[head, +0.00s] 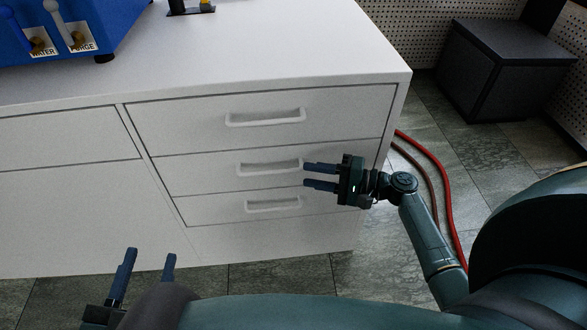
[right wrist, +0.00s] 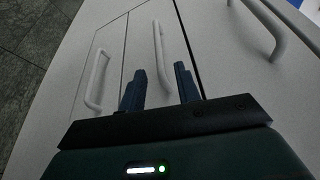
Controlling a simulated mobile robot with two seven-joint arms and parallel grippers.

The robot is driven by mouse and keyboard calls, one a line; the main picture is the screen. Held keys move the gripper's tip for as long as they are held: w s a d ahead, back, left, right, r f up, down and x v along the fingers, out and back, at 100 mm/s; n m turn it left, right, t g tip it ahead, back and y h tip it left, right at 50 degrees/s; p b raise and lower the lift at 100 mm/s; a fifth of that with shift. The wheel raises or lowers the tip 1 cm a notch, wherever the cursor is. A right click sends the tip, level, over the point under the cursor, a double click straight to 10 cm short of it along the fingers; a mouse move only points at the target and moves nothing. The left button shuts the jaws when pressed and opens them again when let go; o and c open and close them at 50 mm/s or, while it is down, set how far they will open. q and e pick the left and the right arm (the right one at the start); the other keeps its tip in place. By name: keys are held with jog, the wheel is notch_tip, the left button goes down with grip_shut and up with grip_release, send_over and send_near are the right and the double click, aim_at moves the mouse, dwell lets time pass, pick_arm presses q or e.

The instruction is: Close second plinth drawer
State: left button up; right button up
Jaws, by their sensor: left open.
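The white plinth has three drawers stacked at its right end. The second drawer (head: 215,176) is the middle one, with a white bar handle (head: 270,168); its front looks flush or nearly flush with the others. My right gripper (head: 306,175) is open and empty, its fingertips at the right end of that handle, in front of the drawer face; I cannot tell if they touch. In the right wrist view the middle handle (right wrist: 158,55) is ahead of the parted fingers. My left gripper (head: 148,256) is open and empty, low in front of the plinth.
The top drawer (head: 180,125) and bottom drawer (head: 215,210) look shut. A blue machine (head: 85,25) stands on the plinth's top. Red hoses (head: 435,170) run on the floor at right, and a dark box (head: 500,70) stands behind. Tiled floor is clear in front.

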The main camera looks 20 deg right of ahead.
jog(key=shift+v, duration=2.8)
